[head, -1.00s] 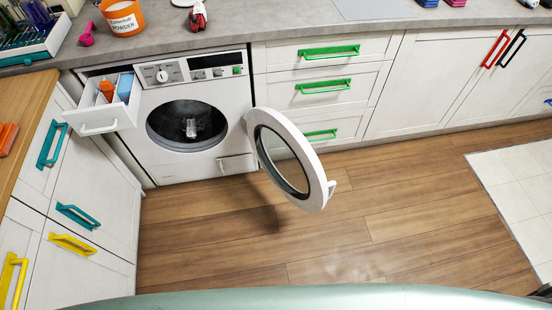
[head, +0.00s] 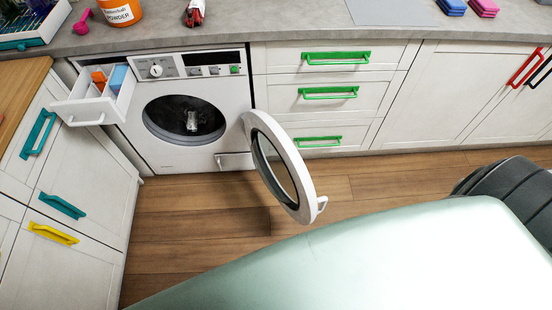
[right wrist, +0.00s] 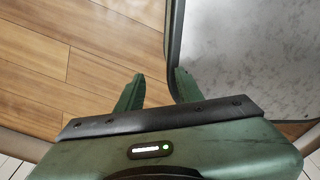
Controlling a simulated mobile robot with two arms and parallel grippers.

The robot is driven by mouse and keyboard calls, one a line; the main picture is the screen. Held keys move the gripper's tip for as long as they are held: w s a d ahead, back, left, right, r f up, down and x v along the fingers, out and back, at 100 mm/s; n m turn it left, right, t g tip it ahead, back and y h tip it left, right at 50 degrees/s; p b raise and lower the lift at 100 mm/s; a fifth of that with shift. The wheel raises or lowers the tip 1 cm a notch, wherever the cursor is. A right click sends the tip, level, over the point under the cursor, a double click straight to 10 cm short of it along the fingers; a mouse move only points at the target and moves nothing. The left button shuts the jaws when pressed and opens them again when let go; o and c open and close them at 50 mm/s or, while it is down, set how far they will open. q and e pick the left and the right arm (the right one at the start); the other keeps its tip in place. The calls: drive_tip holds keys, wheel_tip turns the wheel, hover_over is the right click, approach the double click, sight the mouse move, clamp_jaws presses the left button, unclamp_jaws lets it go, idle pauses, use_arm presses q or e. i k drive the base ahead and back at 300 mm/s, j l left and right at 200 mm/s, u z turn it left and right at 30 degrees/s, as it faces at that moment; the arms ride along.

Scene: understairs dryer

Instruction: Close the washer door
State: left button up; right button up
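The white washer (head: 200,155) stands under the counter at the left of the head view. Its round white door (head: 301,178) is swung wide open, hinged on the right side of the dark drum opening (head: 184,121). A small door handle (head: 321,205) is on the door's free edge. My right gripper (right wrist: 159,73) shows in the right wrist view with its two green fingers apart and nothing between them. The head view shows a pale green arm part of mine in front, but neither gripper. Contact between the right gripper and the door cannot be told.
The detergent drawer (head: 98,105) at the washer's top left is pulled out. White cabinets with green handles (head: 330,92) stand to the right; cabinets with teal and yellow handles (head: 54,233) stand to the left. Wooden floor (head: 190,235) is clear before the washer.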

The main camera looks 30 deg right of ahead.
sight(305, 212)
drive_tip(key=l+u, duration=0.25)
drive_tip(key=l, duration=1.5)
